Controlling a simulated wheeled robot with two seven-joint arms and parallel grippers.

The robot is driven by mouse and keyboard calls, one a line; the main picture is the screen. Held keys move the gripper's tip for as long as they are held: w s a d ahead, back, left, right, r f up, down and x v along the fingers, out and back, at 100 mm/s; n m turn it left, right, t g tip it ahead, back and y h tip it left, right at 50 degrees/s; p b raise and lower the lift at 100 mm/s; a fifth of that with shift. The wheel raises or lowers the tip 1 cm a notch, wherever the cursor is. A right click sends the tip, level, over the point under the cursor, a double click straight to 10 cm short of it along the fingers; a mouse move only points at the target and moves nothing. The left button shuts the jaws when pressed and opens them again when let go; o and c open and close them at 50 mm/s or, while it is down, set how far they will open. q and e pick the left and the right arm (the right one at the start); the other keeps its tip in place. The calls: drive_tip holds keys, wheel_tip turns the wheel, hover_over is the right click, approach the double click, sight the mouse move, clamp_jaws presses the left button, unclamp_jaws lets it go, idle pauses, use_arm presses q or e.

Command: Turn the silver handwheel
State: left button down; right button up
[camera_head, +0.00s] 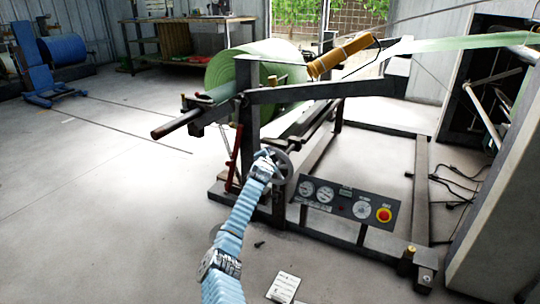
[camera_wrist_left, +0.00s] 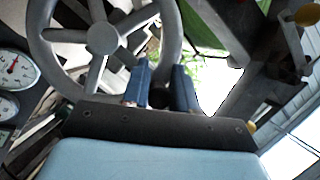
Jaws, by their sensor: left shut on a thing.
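The silver handwheel (camera_head: 286,161) is mounted on the near side of the dark machine frame, at the centre of the head view. Its spokes and hub (camera_wrist_left: 101,38) fill the upper left of the left wrist view. My left arm, in a light blue ribbed sleeve, reaches up to it from below. My left gripper (camera_head: 265,156) is at the wheel's left rim. In the left wrist view its two blue fingers (camera_wrist_left: 160,82) stand on either side of the rim, shut on it. The exact contact is partly hidden by the fingers. My right gripper does not show.
A gauge panel (camera_head: 349,202) with a red button is right of the wheel. A green roll (camera_head: 258,72) sits above on the frame (camera_head: 330,90). A red lever (camera_head: 233,160) is just left. A paper sheet (camera_head: 283,288) lies on the floor.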

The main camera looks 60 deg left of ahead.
use_arm(q)
drive_tip(key=shift+w+d, duration=0.35)
drive_tip(key=c, duration=1)
unclamp_jaws()
drive_tip(key=shift+w, duration=0.1)
drive_tip(key=shift+a, duration=0.1)
drive_tip(key=shift+s+d, duration=0.25)
drive_tip(key=shift+s, duration=0.3)
drive_tip(key=p+v, duration=0.1)
drive_tip(key=v, duration=1.1)
drive_tip(key=shift+s+d+r, duration=0.15)
drive_tip(key=shift+s+d, duration=0.05)
drive_tip(key=shift+d, duration=0.15)
